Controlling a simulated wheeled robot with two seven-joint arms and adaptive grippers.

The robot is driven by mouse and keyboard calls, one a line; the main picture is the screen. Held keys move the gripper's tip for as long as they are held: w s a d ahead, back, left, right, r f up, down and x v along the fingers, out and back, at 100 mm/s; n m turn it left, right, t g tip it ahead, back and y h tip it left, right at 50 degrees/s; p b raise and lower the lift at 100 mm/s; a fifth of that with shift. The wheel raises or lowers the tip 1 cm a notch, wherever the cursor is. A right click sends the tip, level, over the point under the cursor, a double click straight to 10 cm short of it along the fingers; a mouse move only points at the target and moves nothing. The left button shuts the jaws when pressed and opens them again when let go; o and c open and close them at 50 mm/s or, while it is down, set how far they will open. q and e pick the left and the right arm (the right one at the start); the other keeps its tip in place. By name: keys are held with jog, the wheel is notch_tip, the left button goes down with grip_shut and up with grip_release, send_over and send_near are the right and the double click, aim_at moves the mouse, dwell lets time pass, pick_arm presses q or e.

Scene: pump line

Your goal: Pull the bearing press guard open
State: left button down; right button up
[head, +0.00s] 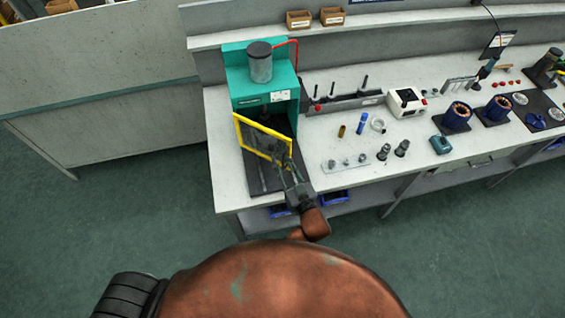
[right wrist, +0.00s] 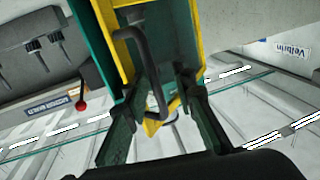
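The bearing press (head: 235,58) is a teal frame with a grey cylinder on top, at the left end of the bench. Its yellow-framed guard (head: 250,121) stands angled at the front, its right end out from the press body. My right gripper (head: 285,178) is at that right end. In the right wrist view, the dark bar handle (right wrist: 148,68) runs down from the yellow guard frame (right wrist: 112,40) between the fingers of my right gripper (right wrist: 160,108). The fingers are apart, with gaps beside the bar; contact is unclear. My left gripper is not in view.
A grey rack with upright pins (head: 345,102) and a white box unit (head: 406,102) stand right of the press. A clear plate with small parts (head: 345,165) lies near the bench's front edge. Blue bins (head: 334,196) sit below. Floor left of the bench is clear.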

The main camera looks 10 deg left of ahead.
jog(key=v, duration=1.2)
